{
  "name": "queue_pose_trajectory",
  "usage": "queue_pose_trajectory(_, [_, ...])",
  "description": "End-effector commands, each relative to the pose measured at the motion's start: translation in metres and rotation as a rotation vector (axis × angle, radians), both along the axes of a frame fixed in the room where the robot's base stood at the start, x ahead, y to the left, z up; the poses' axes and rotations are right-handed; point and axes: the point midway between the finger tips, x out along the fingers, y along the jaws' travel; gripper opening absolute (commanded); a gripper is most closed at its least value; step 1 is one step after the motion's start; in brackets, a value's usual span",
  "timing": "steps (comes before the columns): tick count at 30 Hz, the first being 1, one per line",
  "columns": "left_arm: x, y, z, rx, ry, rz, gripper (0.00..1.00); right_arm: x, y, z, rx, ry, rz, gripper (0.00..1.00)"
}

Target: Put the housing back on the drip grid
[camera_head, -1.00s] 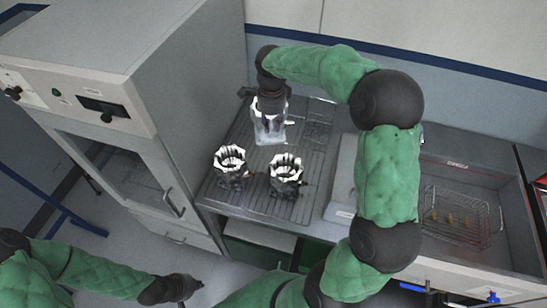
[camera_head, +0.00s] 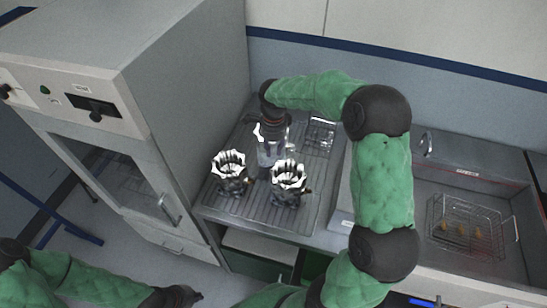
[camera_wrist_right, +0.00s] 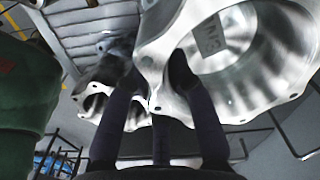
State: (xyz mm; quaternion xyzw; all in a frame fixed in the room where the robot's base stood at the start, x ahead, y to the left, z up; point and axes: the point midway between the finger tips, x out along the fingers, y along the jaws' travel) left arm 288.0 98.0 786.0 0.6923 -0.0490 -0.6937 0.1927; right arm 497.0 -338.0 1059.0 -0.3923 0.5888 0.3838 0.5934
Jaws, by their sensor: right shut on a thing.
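The drip grid (camera_head: 250,208) is a ribbed metal surface on the bench. Two shiny toothed-rim housings, a left one (camera_head: 230,178) and a right one (camera_head: 288,185), stand on its front part. My right gripper (camera_head: 270,138) is above the grid behind them, shut on a third housing (camera_head: 267,157), partly hidden by the gripper. In the right wrist view the fingers (camera_wrist_right: 160,75) grip the wall of this bright metal housing (camera_wrist_right: 245,75). I cannot tell whether it touches the grid. My left gripper (camera_head: 178,297) is at the bottom edge, away from the bench, its jaws unclear.
A grey oven-like cabinet (camera_head: 190,80) stands close on the left of the grid. A wire basket (camera_head: 465,228) with small brass-coloured parts sits in a sink-like basin on the right. A small wire rack (camera_head: 320,132) lies at the grid's back right. The wall is behind.

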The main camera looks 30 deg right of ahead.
Motion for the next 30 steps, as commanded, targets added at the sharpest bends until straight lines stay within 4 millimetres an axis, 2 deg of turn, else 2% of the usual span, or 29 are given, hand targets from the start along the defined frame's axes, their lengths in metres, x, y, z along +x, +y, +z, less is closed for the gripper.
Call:
queue_pose_trajectory(2, [0.000,0.000,-0.001,0.000,0.000,0.000,0.00,0.001,-0.001,-0.002,-0.002,-0.005,-0.001,0.00])
queue_pose_trajectory(12, [0.000,0.000,-0.006,0.000,0.000,0.000,0.00,0.001,-0.001,-0.044,-0.002,-0.004,-0.001,0.00])
queue_pose_trajectory(24, [0.000,0.000,-0.008,0.000,0.000,0.000,0.00,0.002,-0.001,-0.048,-0.001,-0.006,-0.001,0.00])
queue_pose_trajectory(25, [0.000,0.000,-0.008,0.000,0.000,0.000,0.00,0.000,0.000,-0.051,0.000,0.000,0.000,0.28])
queue_pose_trajectory(27, [0.000,0.000,-0.007,0.000,0.000,0.000,0.00,0.000,0.000,-0.050,0.000,-0.001,0.000,0.48])
queue_pose_trajectory(30, [0.000,0.000,-0.007,0.000,0.000,0.000,0.00,0.000,0.000,-0.050,0.000,-0.001,0.000,0.49])
